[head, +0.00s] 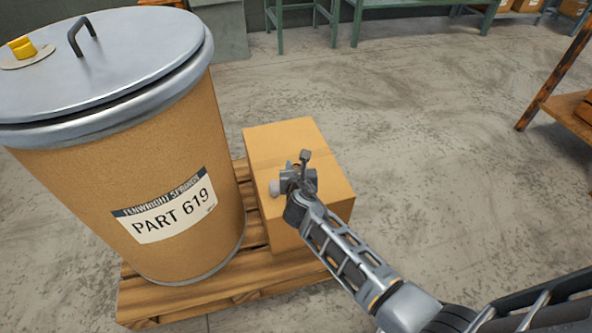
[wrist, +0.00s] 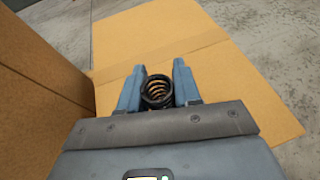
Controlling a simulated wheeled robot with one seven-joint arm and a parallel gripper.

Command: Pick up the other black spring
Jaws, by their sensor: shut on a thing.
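A black coil spring (wrist: 158,100) shows in the wrist view between the two blue-grey fingers of my gripper (wrist: 159,68). I look into its open coils, and the fingers are shut on its sides. The spring is over the top of a closed cardboard box (wrist: 200,50). Whether it touches the box top, I cannot tell. In the head view my gripper (head: 293,178) is over the top of the same box (head: 285,139), and I cannot make out the spring there.
A tall brown drum (head: 165,180) labelled PART 619, with a grey metal lid, stands just left of the box. Both stand on a wooden pallet (head: 160,303). Green bench legs (head: 357,25) are at the back and a wooden shelf (head: 570,110) at the right. The floor between is clear.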

